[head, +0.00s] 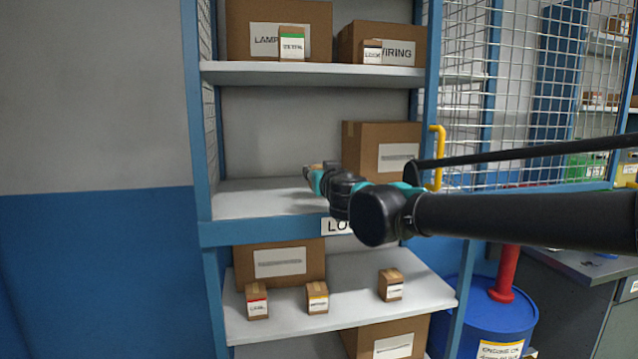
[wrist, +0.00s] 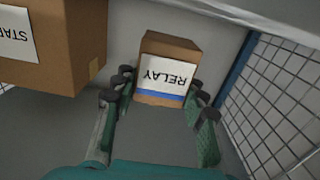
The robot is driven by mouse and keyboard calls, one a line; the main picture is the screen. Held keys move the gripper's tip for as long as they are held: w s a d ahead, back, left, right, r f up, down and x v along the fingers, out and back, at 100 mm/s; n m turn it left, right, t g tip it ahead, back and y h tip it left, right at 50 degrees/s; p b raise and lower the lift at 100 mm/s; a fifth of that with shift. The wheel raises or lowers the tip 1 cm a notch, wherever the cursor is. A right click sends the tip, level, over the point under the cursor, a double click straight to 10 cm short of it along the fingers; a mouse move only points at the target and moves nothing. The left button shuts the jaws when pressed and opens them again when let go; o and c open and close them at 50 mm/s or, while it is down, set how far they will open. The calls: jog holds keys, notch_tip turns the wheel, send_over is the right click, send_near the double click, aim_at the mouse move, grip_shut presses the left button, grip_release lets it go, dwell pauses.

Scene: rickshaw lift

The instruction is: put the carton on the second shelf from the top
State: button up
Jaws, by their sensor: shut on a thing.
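A small brown carton (wrist: 166,62) with a white RELAY label and a blue stripe is between the fingers of my gripper (wrist: 160,98) in the wrist view, with its lettering upside down. My gripper is shut on it. In the head view my gripper (head: 316,178) reaches over the second visible shelf (head: 250,200), and only a bit of the carton (head: 318,166) shows beyond it. I cannot tell whether the carton touches the shelf.
A large box (head: 380,140) stands on this shelf to the right; the left is bare. The upper shelf (head: 300,74) holds big boxes and two small cartons. The lower shelf (head: 345,310) holds several small cartons. Blue posts and mesh (wrist: 275,105) border the sides.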

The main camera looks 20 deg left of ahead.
jog(key=shift+f, duration=1.5)
jog(key=o, duration=1.2)
jog(key=shift+f, duration=0.1)
jog(key=v, duration=1.2)
